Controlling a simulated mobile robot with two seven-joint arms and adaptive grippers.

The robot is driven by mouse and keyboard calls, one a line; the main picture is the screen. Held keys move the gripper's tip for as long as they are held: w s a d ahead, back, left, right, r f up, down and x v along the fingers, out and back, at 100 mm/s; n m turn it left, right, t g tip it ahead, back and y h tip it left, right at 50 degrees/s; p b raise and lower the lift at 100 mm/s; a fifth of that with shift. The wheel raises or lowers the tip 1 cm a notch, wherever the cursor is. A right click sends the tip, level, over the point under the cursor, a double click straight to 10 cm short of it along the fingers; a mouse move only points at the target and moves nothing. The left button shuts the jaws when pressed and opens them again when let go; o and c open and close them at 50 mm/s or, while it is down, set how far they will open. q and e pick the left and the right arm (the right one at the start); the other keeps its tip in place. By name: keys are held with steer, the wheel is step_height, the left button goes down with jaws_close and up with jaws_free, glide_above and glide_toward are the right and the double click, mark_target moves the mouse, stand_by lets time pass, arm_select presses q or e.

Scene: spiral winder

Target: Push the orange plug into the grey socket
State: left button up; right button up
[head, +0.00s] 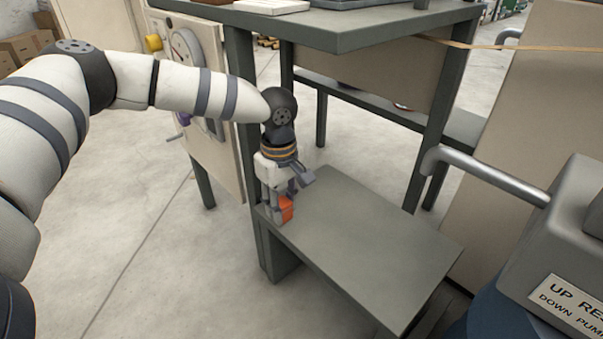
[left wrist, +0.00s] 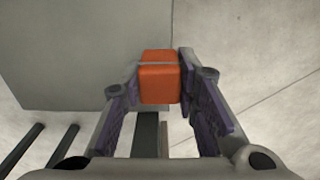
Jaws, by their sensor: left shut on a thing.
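The orange plug (head: 286,209) is a small block at the left corner of the low grey shelf in the head view. It also shows in the left wrist view (left wrist: 160,82), with a thin pale line across it. My left gripper (head: 280,203) points down and is shut on the plug, with a finger on either side in the left wrist view. I cannot tell whether the plug touches the shelf or is just above it. I cannot make out the grey socket in either view. My right gripper is not in view.
The low grey shelf (head: 350,240) is otherwise bare. A grey table leg (head: 243,110) stands close beside my left gripper, and a higher tabletop (head: 345,38) lies behind. A panel with a round dial (head: 186,48) is at the left. A grey machine with a label (head: 570,300) is at the right.

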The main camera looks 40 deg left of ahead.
arm_select(q)
steer(key=s+p, duration=0.3)
steer(key=s, duration=0.6)
steer(key=shift+a, duration=0.35)
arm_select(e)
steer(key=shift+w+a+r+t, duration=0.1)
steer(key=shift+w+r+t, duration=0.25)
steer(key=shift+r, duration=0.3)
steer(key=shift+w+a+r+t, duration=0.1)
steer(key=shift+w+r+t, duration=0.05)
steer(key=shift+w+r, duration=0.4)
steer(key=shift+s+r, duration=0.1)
